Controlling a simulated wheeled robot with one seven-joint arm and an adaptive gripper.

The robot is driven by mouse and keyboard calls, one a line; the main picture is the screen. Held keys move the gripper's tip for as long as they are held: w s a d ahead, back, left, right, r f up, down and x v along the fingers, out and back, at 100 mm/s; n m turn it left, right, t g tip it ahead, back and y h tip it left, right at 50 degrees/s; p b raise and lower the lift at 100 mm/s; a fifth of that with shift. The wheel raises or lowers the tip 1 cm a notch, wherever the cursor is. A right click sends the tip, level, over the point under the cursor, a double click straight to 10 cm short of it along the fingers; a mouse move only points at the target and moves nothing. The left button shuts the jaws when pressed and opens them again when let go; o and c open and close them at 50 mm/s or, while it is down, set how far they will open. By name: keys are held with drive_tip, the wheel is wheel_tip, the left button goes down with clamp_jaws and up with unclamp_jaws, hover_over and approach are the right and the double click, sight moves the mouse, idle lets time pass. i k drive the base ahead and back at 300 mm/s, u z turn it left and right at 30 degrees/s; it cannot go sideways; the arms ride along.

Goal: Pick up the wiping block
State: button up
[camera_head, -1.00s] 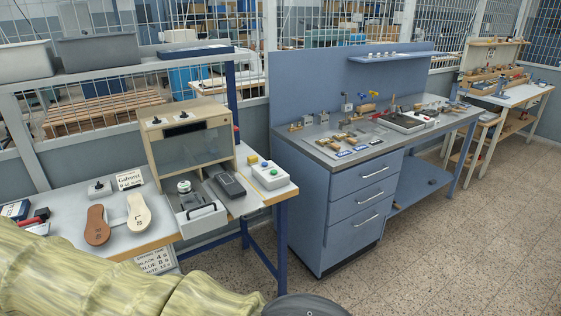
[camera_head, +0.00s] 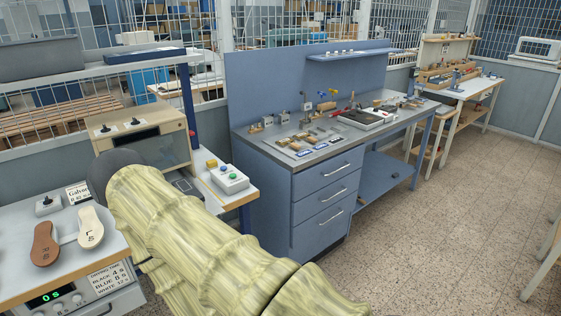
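I cannot make out for certain which item is the wiping block. Several small wooden, metal and coloured items lie on the blue bench (camera_head: 272,151); they are too small to tell apart surely. My arm, in a yellow-green ribbed cover, crosses the lower middle of the view and hides part of the white table (camera_head: 15,245) and the front of the beige machine (camera_head: 140,142). My gripper is not visible.
A brown sole (camera_head: 45,243) and a cream sole (camera_head: 90,227) lie on the white table. A button box (camera_head: 229,178) stands at its right end. A tray (camera_head: 366,118) sits on the blue bench. The speckled floor at right is mostly clear.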

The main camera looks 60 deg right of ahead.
sight(212, 164)
drive_tip(key=z, duration=0.65)
drive_tip(key=i, duration=0.35)
